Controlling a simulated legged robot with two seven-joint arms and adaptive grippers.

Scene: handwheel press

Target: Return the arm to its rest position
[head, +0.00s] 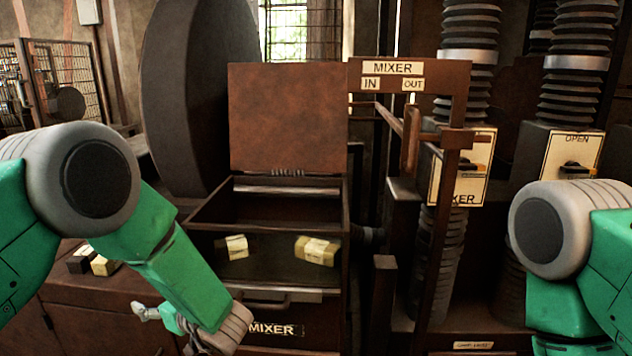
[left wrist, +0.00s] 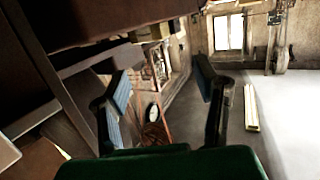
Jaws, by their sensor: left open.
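My left arm (head: 165,265) comes in from the left and reaches down in front of the mixer (head: 288,115). My left gripper (head: 150,313) is low at the left of the "MIXER" label, partly hidden by its own wrist. In the left wrist view the gripper (left wrist: 163,90) has its two blue-padded fingers wide apart, with nothing between them. My right arm (head: 560,240) shows at the right edge, bent downward. Its gripper is out of the picture.
The mixer's lid stands up above an open bin (head: 285,208). Two pale-labelled blocks (head: 317,250) (head: 237,247) lie at its front. More small blocks (head: 103,265) lie on the brown cabinet at left. A metal post and switch panels (head: 572,160) stand at right.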

